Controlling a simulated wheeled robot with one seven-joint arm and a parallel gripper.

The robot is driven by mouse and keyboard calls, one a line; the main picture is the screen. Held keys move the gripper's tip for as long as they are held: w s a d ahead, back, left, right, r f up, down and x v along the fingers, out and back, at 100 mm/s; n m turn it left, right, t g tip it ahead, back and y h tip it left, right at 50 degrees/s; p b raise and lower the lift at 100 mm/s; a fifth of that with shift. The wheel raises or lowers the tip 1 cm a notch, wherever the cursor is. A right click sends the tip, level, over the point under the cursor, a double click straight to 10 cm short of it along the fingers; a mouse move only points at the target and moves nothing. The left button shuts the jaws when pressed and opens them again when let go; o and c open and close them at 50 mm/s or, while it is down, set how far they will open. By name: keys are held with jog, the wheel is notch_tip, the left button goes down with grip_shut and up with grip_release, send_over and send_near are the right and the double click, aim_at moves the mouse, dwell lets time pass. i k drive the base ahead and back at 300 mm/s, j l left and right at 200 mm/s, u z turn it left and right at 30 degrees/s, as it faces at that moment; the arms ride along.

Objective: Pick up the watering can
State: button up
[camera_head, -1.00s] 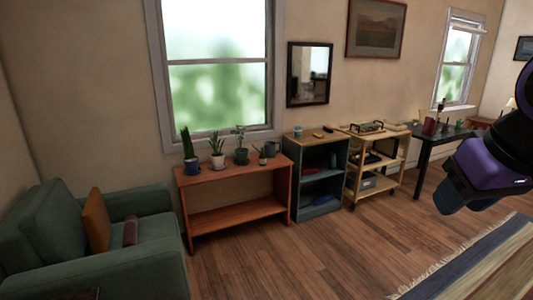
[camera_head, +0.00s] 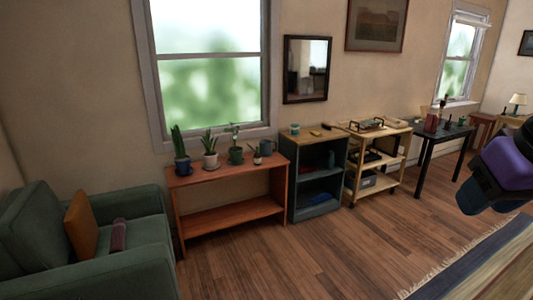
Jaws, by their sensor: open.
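A small dark blue-grey vessel (camera_head: 267,147) stands at the right end of the reddish wooden plant bench (camera_head: 230,172), under the window. It looks like the watering can, but it is too small to make out a spout. Part of my own purple and dark arm shows at the right edge, far to the right of the bench. No gripper fingers can be made out in this view.
A green armchair (camera_head: 110,255) with cushions stands left of the bench. A grey-blue shelf (camera_head: 318,185), a wooden cart (camera_head: 376,165) and a black table (camera_head: 447,136) stand to its right. Open wood floor (camera_head: 290,260) lies before the bench, with a striped rug (camera_head: 480,270) at lower right.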

aim_at(265, 148)
jog(key=i+l, duration=0.2)
jog(key=i, duration=0.4)
jog(key=i+l+z, duration=0.15)
jog(key=i, duration=0.45)
jog(key=i+l, duration=0.2)
jog(key=i, duration=0.4)
jog(key=i+u, duration=0.1)
jog(key=i, duration=1.95)
jog(key=i+l+u, duration=0.15)
jog(key=i, duration=0.45)
jog(key=i+l+u, duration=0.15)
jog(key=i, duration=0.45)
jog(key=j, duration=0.1)
